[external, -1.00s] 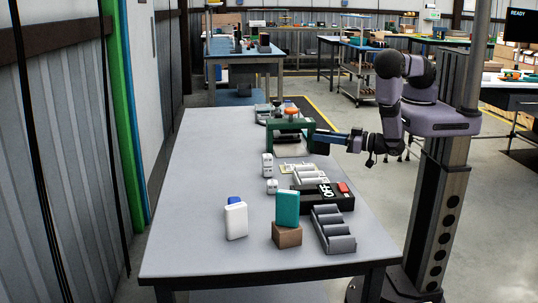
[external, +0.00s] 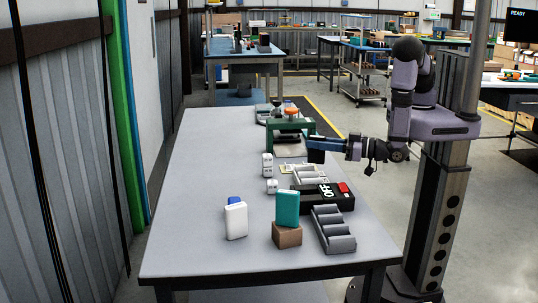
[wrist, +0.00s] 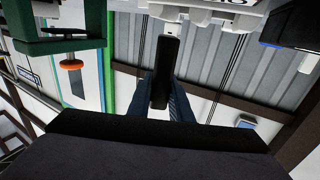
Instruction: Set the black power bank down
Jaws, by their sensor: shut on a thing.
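The black power bank (wrist: 166,68) is a dark, long slab in the wrist view, held between my two dark blue fingers. My gripper (wrist: 167,95) is shut on it, and its far end points toward the table items at the top of the picture. In the external view my gripper (external: 312,149) hangs above the table's right side, by the right side of a green frame (external: 271,137).
A black box marked OFF (external: 311,202), grey slotted racks (external: 331,236) and small white blocks (external: 268,168) stand nearer the camera. A teal box (external: 287,208) stands on a brown block (external: 287,236), beside a white item (external: 236,221). The table's left side (external: 200,185) is clear.

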